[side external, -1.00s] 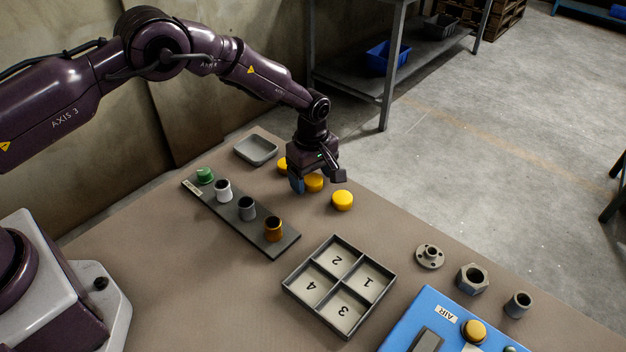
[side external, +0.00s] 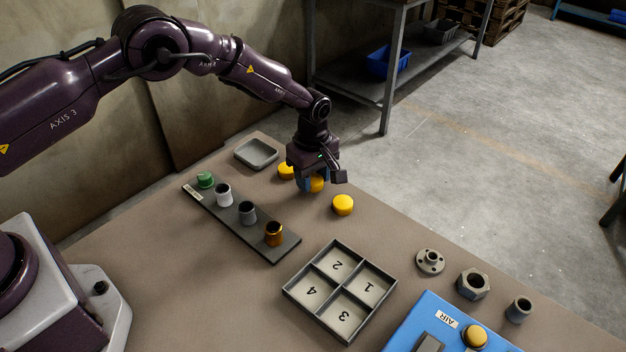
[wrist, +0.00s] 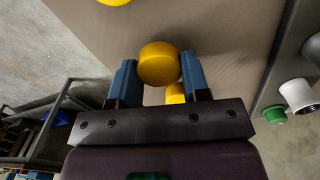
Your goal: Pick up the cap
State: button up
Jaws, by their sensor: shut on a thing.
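A yellow cap (side external: 317,184) is between the fingers of my gripper (side external: 315,183), which is shut on it. In the wrist view the round cap (wrist: 159,64) sits between the two blue fingertips (wrist: 160,80). Whether the cap still touches the table is hard to tell. A second yellow cap (side external: 343,205) lies on the table just right of my gripper.
A dark rack (side external: 284,245) holds several cylinders, one with a green top (side external: 205,180). A grey tray (side external: 256,153) lies at the back. A numbered four-compartment box (side external: 290,291) and a blue AIR panel (side external: 405,325) are in front. Metal fittings (side external: 473,284) stand at the right.

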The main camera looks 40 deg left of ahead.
jog(key=s+r, duration=0.6)
jog(key=r, duration=0.3)
jog(key=n, duration=0.2)
send_near(272, 231)
jog(key=shift+a, duration=0.1)
jog(key=shift+f, duration=2.75)
jog(key=shift+f, duration=0.75)
jog(key=o, duration=1)
jog(key=shift+c, duration=0.2)
jog(key=c, duration=0.3)
